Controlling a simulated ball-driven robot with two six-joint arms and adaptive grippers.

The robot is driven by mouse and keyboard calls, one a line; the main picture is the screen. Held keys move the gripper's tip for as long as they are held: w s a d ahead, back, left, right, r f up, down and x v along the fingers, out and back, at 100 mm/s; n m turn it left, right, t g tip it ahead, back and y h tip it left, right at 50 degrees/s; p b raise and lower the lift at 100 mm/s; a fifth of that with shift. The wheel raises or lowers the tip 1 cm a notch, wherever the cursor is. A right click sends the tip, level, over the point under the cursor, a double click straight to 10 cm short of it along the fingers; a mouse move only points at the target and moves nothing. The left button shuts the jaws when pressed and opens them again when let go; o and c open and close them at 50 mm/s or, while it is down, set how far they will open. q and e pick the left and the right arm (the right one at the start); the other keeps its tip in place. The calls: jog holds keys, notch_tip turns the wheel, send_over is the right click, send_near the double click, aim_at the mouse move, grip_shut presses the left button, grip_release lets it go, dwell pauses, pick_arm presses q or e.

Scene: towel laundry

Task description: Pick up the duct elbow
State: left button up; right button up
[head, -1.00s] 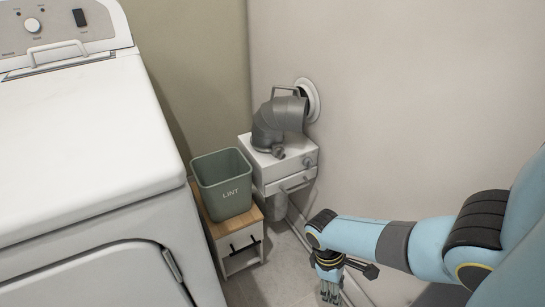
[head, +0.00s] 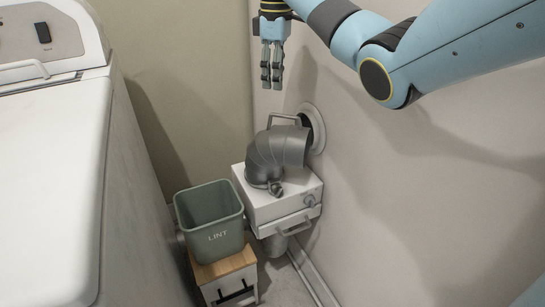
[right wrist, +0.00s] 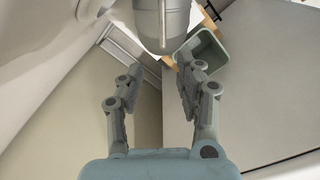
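The grey duct elbow (head: 277,152) sits on a white box (head: 262,207) against the wall, its upper end turned toward a round white wall port (head: 312,128). A thin handle (head: 284,118) arches over its top. My right gripper (head: 271,86) hangs above the elbow, apart from it, fingers pointing down. In the right wrist view the fingers (right wrist: 158,68) are spread and empty, and the elbow (right wrist: 177,28) shows at the top, beyond and between them. My left gripper is not in view.
A green bin marked LINT (head: 211,222) stands on a small wooden-topped cabinet (head: 225,268) left of the white box. A white washer or dryer (head: 50,190) fills the left side. The wall (head: 430,200) closes the right side. There is free air above the elbow.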

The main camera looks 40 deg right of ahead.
notch_tip(320, 180, down, 4)
jog(key=shift+r+b, duration=0.25)
jog(key=shift+b, duration=0.05)
jog(key=shift+f, duration=0.65)
jog(key=f, duration=0.2)
jog(key=f+b, duration=0.1)
jog(key=f, duration=0.1)
jog(key=shift+s+a+b, duration=0.15)
jog(key=shift+a+b, duration=0.05)
jog(key=shift+b, duration=0.1)
jog(key=shift+f, duration=0.2)
jog(key=shift+r, duration=0.1)
jog(key=shift+c, duration=0.7)
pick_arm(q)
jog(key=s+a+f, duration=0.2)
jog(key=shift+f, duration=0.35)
pick_arm(e)
grip_shut()
